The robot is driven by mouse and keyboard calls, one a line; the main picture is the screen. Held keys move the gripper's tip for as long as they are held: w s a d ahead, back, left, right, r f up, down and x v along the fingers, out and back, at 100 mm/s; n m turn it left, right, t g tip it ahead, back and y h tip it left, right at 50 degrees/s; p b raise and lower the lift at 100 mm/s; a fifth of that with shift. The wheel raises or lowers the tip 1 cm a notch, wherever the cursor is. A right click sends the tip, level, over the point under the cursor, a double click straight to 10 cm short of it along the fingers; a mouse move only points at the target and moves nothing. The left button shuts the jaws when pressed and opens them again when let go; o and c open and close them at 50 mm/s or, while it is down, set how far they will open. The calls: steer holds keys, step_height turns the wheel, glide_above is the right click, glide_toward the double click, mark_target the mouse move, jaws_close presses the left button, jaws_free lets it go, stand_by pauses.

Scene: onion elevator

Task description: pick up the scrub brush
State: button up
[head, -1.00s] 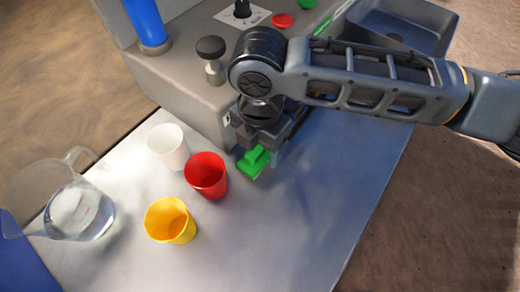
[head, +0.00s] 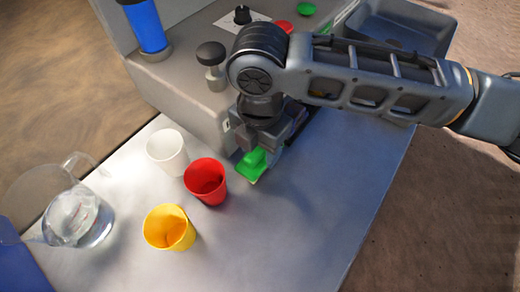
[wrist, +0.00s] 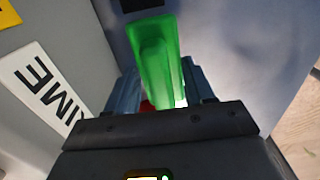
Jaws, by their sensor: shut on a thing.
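The scrub brush (head: 252,165) is a green block-shaped thing at the end of my arm, close to the table top and just right of the red cup. My gripper (head: 258,148) points down and is shut on the brush. In the wrist view the green brush (wrist: 157,60) lies lengthwise between the two fingers of my gripper (wrist: 162,90). Its lower end is partly hidden by the gripper body. I cannot tell whether the brush touches the table.
A red cup (head: 205,182), a white cup (head: 167,152) and a yellow cup (head: 169,229) stand left of my gripper. A clear pitcher (head: 78,218) stands at far left. A grey machine (head: 190,95) rises behind. The table (head: 310,215) is clear at right.

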steer(key=r, duration=0.3)
steer(key=shift+s+d, duration=0.1)
steer(key=shift+d, duration=0.1)
steer(key=s+d+r+b, duration=0.2)
steer(key=s+d+r, duration=0.4)
steer(key=d, duration=0.3)
steer(key=shift+s+r, duration=0.3)
